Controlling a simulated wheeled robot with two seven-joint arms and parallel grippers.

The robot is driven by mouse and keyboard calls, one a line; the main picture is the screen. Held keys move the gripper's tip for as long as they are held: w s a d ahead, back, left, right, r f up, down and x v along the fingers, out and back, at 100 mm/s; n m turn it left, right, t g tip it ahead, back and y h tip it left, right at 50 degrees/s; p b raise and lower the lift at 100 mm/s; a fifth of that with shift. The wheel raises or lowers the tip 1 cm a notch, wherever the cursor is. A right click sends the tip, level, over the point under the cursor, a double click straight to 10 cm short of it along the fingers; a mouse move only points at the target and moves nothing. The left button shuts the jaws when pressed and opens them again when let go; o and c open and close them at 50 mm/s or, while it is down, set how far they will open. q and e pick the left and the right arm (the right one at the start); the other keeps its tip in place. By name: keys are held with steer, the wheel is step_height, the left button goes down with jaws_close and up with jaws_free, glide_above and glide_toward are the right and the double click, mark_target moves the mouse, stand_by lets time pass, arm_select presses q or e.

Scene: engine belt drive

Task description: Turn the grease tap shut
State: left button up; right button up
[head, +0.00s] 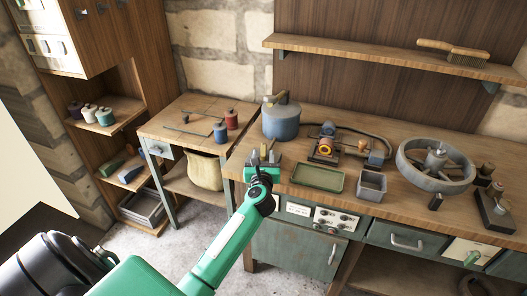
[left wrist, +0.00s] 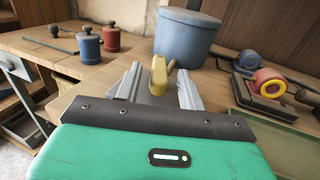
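The grease tap, a small brass-yellow lever (left wrist: 158,76), stands in front of the blue-grey pot (left wrist: 185,38) in the left wrist view. The pot (head: 282,122) is on the workbench's left end in the head view, with a brass-coloured piece (head: 274,98) at its top. My left gripper (head: 263,155) is just in front of the pot. In the left wrist view its two grey fingers (left wrist: 160,86) are apart, one on each side of the lever, with a visible gap to each. The lever's lower part is hidden. My right gripper is not in view.
A green tray (head: 318,177), a small grey box (head: 370,186), a red-and-yellow pulley device (head: 325,147) and a large grey wheel (head: 435,165) occupy the bench. Red and blue canisters (head: 231,119) stand on the side table at left. A shelf (head: 400,62) runs above the bench.

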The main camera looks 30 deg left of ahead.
arm_select(q)
steer(key=shift+x, duration=1.3)
jaws_close()
steer(key=shift+f+y, duration=0.1)
steer(key=shift+y, duration=0.2)
steer(key=shift+d+n+g+y+b, duration=0.1)
steer(key=shift+n+g+y+b, duration=0.2)
steer(key=shift+n+b, duration=0.25)
steer(key=shift+w+f+n+g+y+b, duration=0.1)
steer(key=shift+n+g+y+b, duration=0.75)
steer(key=shift+y+b, duration=0.3)
steer(key=shift+r+g+y+b, duration=0.2)
steer(key=shift+g+y+b, duration=0.1)
steer(key=shift+g, duration=0.15)
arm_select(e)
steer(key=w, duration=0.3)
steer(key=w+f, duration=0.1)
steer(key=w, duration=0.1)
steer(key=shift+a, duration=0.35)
